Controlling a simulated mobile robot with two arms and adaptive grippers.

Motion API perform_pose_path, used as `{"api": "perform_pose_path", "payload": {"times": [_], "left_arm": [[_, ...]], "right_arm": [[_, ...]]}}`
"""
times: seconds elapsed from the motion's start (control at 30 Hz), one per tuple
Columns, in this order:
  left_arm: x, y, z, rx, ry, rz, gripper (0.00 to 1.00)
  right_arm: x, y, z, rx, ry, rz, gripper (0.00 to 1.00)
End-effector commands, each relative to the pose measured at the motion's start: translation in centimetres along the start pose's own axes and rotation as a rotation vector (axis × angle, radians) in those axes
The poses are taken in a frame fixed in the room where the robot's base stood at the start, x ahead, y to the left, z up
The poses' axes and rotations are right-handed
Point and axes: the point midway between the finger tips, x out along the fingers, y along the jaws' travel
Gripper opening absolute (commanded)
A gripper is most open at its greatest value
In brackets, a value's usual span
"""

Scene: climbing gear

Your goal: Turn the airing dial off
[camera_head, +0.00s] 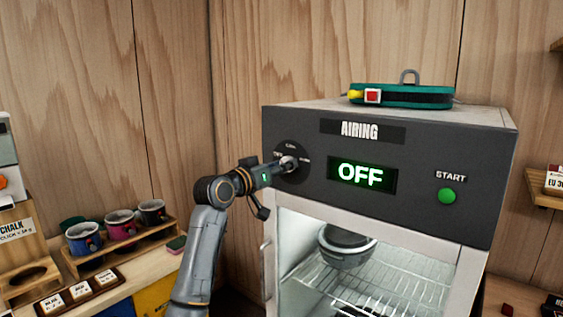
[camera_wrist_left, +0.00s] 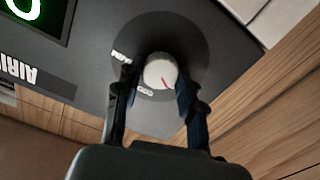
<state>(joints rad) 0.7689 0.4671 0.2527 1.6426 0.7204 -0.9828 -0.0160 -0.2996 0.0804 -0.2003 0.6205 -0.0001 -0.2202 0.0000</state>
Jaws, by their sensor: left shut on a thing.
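The airing cabinet (camera_head: 470,125) is a grey and white box with a dark front panel labelled AIRING. Its display (camera_head: 362,175) reads OFF in green. The airing dial (camera_head: 288,163) is at the panel's left and is partly hidden by my left gripper (camera_head: 280,166). In the left wrist view the dial (camera_wrist_left: 160,71) is a round white knob with a red mark, on a dark round plate. The fingers of my left gripper (camera_wrist_left: 156,88) are on both sides of the knob, shut on it. My right gripper is not in view.
A green START button (camera_head: 446,195) is at the panel's right. A dark round item (camera_head: 346,247) sits on the wire rack inside. A teal item (camera_head: 401,96) lies on top. Several mugs (camera_head: 118,223) stand on a wooden shelf at left.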

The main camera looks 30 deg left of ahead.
Motion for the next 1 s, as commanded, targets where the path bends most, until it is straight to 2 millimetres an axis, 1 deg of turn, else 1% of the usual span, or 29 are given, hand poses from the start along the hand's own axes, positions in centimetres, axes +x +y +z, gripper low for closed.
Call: {"api": "perform_pose_path", "payload": {"times": [0.03, 0.1, 0.4, 0.97, 1.0], "left_arm": [[0.03, 0.07, -0.09, -0.032, -0.003, 0.000, 0.07], [0.04, 0.08, -0.06, -0.075, -0.003, 0.000, 0.07], [0.02, 0.00, 0.05, -0.191, -0.002, 0.000, 0.07], [0.02, -0.02, 0.09, -0.220, -0.001, 0.000, 0.07], [0.02, -0.02, 0.09, -0.220, -0.001, 0.000, 0.45]], "right_arm": [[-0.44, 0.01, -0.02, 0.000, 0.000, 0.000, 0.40], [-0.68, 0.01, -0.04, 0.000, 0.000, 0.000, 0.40], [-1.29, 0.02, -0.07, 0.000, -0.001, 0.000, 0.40], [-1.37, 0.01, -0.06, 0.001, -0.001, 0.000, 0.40], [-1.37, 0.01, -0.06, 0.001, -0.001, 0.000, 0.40]]}}
